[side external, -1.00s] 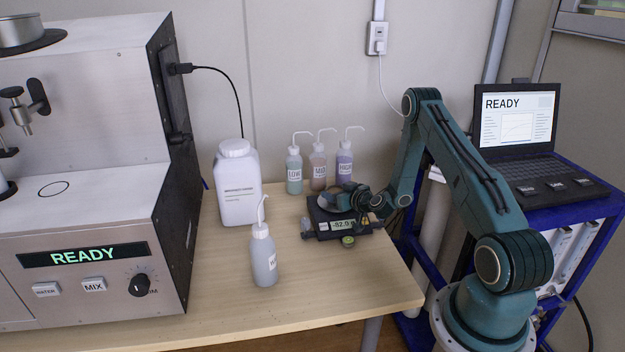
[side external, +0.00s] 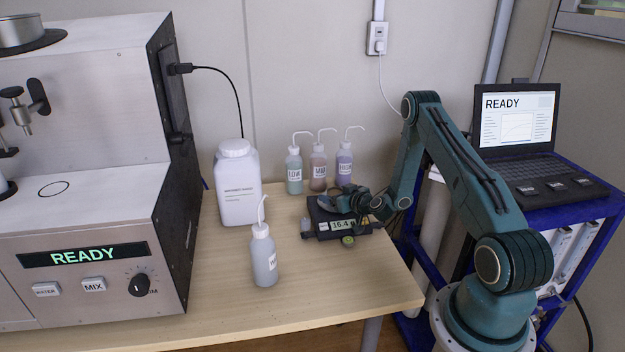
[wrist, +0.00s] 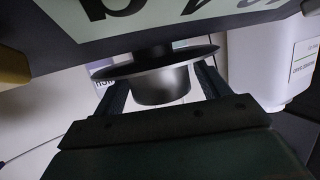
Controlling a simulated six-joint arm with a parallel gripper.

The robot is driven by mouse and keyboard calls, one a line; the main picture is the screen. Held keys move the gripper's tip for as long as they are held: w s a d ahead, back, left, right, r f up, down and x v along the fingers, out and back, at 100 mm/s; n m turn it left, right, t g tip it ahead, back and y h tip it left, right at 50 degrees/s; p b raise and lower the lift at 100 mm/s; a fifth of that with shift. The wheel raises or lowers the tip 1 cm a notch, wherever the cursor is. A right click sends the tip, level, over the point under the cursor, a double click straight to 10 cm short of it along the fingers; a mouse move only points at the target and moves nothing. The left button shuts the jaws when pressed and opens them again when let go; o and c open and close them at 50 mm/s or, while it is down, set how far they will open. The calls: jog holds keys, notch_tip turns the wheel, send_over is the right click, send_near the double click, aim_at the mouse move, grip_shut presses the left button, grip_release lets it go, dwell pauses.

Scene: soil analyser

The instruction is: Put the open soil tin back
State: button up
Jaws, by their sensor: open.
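The tin meets a dark round pan (wrist: 150,64) of the balance. I cannot see into the tin. In the side view my gripper (side external: 352,203) is over the black balance (side external: 318,216) and mostly hides the tin. The balance display (side external: 343,225) appears to read 16.4 g.
Wash bottles labelled LOW, MID and HIGH (side external: 318,170) stand close behind the balance. A large white container (side external: 237,185) and a wash bottle (side external: 264,258) stand to its left. The analyser (side external: 90,200) reads READY. The front right of the table (side external: 340,285) is clear.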

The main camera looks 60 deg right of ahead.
jog(key=shift+s, duration=0.15)
jog(key=shift+v, duration=3.6)
